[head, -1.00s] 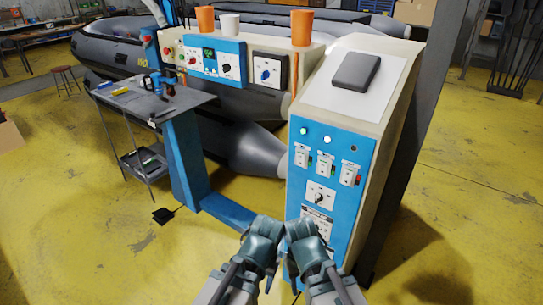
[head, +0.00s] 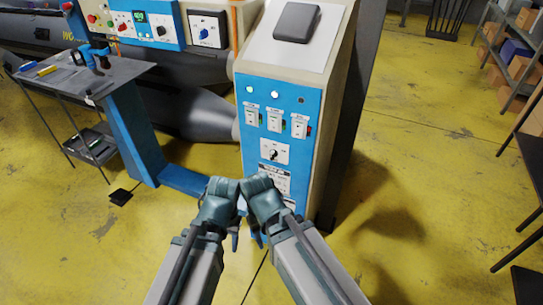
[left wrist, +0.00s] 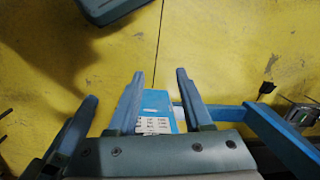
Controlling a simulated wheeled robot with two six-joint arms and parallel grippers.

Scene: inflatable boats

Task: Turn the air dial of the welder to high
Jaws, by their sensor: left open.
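The welder is a cream and blue cabinet (head: 285,105) at the centre of the head view, with a linked control panel (head: 125,25) at the upper left. A dial (head: 274,154) sits low on the cabinet's blue front; another dial (head: 203,33) is on the control panel. Their labels are too small to read. My left gripper (head: 222,205) is in front of the cabinet, low and apart from the dials. In the left wrist view, its fingers (left wrist: 160,74) are spread and empty. My right gripper (head: 264,205) is close beside it, its fingers mostly hidden.
A small grey table (head: 85,72) with tools stands at the left. A black foot pedal (head: 120,196) lies on the yellow floor by the blue base. Grey inflatable boat tubes (head: 195,112) lie behind. Shelves with boxes (head: 520,50) stand at the right.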

